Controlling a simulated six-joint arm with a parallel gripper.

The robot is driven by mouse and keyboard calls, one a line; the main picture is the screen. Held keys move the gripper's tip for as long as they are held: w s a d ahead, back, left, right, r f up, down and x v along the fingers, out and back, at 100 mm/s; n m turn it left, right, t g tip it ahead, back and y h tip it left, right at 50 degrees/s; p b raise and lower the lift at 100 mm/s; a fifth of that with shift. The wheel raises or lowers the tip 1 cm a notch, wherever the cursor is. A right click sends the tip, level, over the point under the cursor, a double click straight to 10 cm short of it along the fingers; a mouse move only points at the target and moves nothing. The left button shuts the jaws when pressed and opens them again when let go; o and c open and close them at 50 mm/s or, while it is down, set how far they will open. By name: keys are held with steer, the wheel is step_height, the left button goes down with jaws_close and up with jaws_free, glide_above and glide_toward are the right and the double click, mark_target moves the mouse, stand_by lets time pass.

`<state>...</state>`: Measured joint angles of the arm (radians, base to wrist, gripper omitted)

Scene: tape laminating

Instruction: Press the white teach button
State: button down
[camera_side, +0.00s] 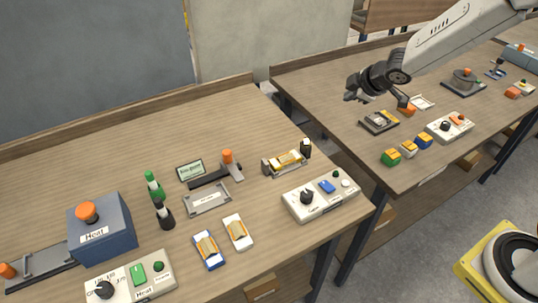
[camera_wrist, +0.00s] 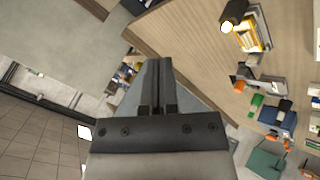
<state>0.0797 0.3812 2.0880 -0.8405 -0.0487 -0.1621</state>
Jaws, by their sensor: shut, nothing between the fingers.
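A grey control box (camera_side: 322,199) sits near the right front corner of the left table. It carries a black knob (camera_side: 307,197), a blue button (camera_side: 327,187), a small dark green round part (camera_side: 336,174) and a small white round button (camera_side: 345,183). Labels there are too small to read. My gripper (camera_side: 351,95) is in the air over the far table, well above and behind that box, touching nothing visible. In the wrist view its two dark fingers (camera_wrist: 158,66) lie together, shut and empty. I cannot identify the white button in the wrist view.
A tape holder with a yellow roll (camera_side: 287,162) and dark bottle stand behind the box. A blue Heat unit (camera_side: 102,228) and another control box (camera_side: 130,281) are at left. The right table holds a control box (camera_side: 450,127) and several coloured blocks. A gap separates the tables.

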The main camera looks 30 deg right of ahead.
mark_target(349, 183)
steer(key=s+a+f+n+y, duration=0.2)
steer(key=s+a+n+y, duration=0.1)
steer(key=s, duration=0.3)
steer(key=s+a+f+n+g+y, duration=0.1)
steer(key=s+a+f+n+y, duration=0.1)
steer(key=s, duration=0.4)
steer(key=shift+a+f+n+y, duration=0.4)
steer(key=shift+a+n+y, duration=0.3)
steer(key=shift+a+n, duration=0.1)
steer(key=shift+f, duration=0.15)
steer(key=shift+f, duration=4.25)
steer(key=shift+f, duration=0.9)
steer(key=shift+r, duration=0.9)
steer(key=shift+r, duration=0.1)
